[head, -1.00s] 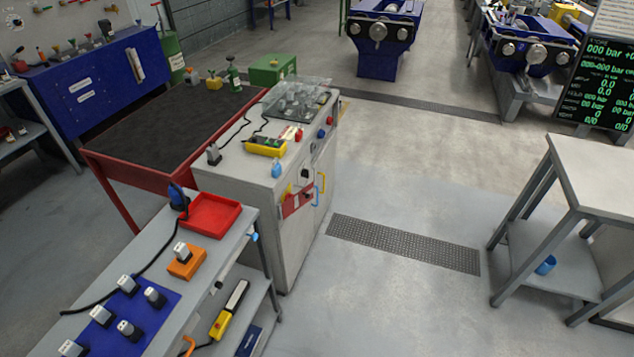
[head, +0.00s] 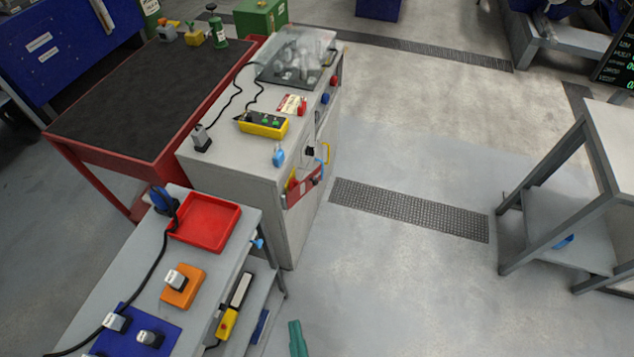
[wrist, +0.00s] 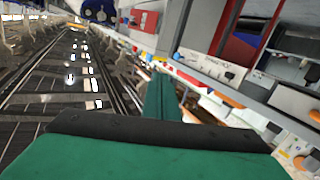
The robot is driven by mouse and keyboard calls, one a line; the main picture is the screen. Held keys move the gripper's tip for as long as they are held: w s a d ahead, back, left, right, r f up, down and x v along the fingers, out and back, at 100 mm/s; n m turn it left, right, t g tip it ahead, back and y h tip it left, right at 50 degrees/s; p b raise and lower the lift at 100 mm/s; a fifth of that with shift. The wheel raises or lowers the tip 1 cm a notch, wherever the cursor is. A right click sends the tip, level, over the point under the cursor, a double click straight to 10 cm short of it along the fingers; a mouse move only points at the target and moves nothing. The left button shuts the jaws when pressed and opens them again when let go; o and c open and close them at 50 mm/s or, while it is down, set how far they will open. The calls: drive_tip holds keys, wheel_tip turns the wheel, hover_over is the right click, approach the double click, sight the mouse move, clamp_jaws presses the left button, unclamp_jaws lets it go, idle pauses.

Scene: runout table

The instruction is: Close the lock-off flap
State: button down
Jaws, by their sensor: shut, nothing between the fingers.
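A red plate (head: 304,187) with a small yellow part beside it is on the front of the grey cabinet (head: 235,155), below its top edge. It looks like the lock-off flap, but it is too small to tell how far open it stands. A blue padlock-like piece (head: 278,155) is on the cabinet top above it. My gripper (head: 298,338) shows as a green tip at the bottom edge of the head view, in front of the cabinet and well apart from the plate. In the wrist view its green fingers (wrist: 163,97) are together and hold nothing.
A grey bench (head: 215,262) with a red tray (head: 207,219) and an orange block (head: 183,286) stands at the left. A black-topped red table (head: 130,110) is behind it. A grey stand (head: 585,205) is at the right. The floor between is clear.

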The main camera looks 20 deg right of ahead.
drive_tip(key=w+d+n+t+y, duration=0.15)
drive_tip(key=w+n+t, duration=0.45)
drive_tip(key=w, duration=0.9)
drive_tip(key=n+g+y, duration=0.9)
drive_tip(key=n+y, duration=0.1)
drive_tip(key=n, duration=0.9)
approach(317, 183)
drive_tip(key=x, duration=0.6)
drive_tip(key=shift+w+f, duration=0.1)
drive_tip(key=shift+w, duration=0.1)
